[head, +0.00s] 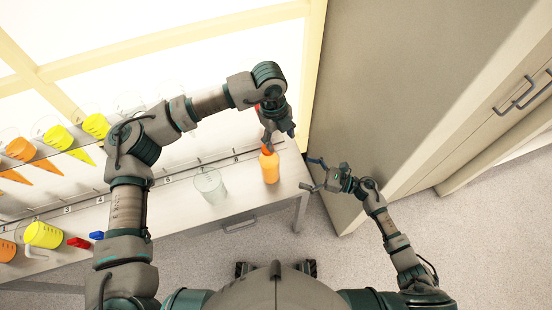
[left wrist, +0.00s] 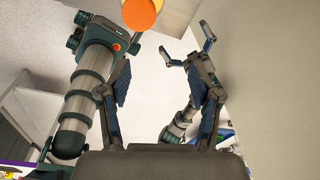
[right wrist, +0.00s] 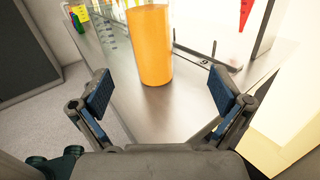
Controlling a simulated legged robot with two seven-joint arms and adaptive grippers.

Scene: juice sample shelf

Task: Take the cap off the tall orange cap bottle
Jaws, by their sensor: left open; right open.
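The tall orange bottle (head: 269,166) stands upright on the white bench near its right end, with a redder orange top. My left gripper (head: 279,134) is open and empty just above the bottle in the head view. In the left wrist view a round orange top (left wrist: 139,14) shows at the upper edge, beyond the open left fingers (left wrist: 165,78). My right gripper (head: 311,174) is open and empty to the right of the bottle, past the bench end. In the right wrist view the orange body (right wrist: 149,45) stands ahead between the open fingers (right wrist: 159,80), its top cut off.
A clear glass (head: 210,184) stands left of the bottle on the bench (head: 250,197). Yellow and orange cups (head: 42,235) and small red and blue pieces (head: 78,242) lie further left. A tall grey cabinet (head: 400,100) stands to the right.

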